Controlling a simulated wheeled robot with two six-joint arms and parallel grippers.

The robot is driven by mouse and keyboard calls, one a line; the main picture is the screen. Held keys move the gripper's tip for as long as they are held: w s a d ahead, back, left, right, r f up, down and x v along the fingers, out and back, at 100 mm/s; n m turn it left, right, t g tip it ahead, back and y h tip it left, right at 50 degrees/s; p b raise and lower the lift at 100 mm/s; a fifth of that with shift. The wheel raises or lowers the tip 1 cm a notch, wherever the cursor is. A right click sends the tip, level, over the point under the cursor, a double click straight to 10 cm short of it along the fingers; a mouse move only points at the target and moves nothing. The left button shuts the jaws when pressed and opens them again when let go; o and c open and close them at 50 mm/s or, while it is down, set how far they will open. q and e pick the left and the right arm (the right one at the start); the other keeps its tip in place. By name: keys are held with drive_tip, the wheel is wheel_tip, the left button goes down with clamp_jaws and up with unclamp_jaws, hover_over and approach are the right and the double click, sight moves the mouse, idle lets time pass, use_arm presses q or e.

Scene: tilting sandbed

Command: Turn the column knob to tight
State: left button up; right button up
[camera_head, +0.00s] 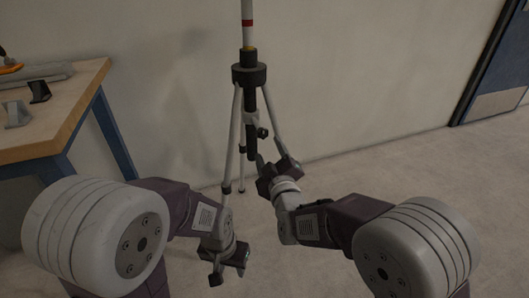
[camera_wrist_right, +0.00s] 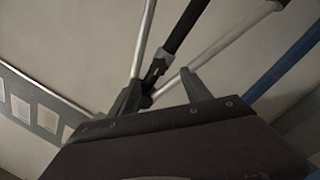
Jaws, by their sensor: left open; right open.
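A tripod stands before the wall with a black hub (camera_head: 249,75), pale legs and a black centre column (camera_head: 251,105). A small dark column knob (camera_head: 263,132) sticks out to the right beside a grey collar (camera_head: 252,117). My right gripper (camera_head: 275,162) is open and empty just below the knob, apart from it in the head view. In the right wrist view the column (camera_wrist_right: 185,25) and collar (camera_wrist_right: 158,68) appear beyond the open fingers (camera_wrist_right: 163,88); the knob is hard to make out there. My left gripper (camera_head: 229,272) is open and empty, low near the tripod's foot.
A white pole with a red band (camera_head: 247,22) rises from the tripod top. A wooden bench (camera_head: 70,115) with blue legs stands at the left, with small grey items on it. A blue door (camera_head: 497,70) is at the far right. The floor right of the tripod is clear.

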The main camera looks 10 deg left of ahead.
sight(263, 135)
drive_tip(key=x, duration=0.8)
drive_tip(key=shift+w+b, duration=0.1)
drive_tip(key=shift+b, duration=0.3)
drive_tip(key=shift+w+a+r, duration=0.15)
drive_tip(key=shift+w+a, duration=0.05)
drive_tip(key=shift+w, duration=0.2)
clamp_jaws()
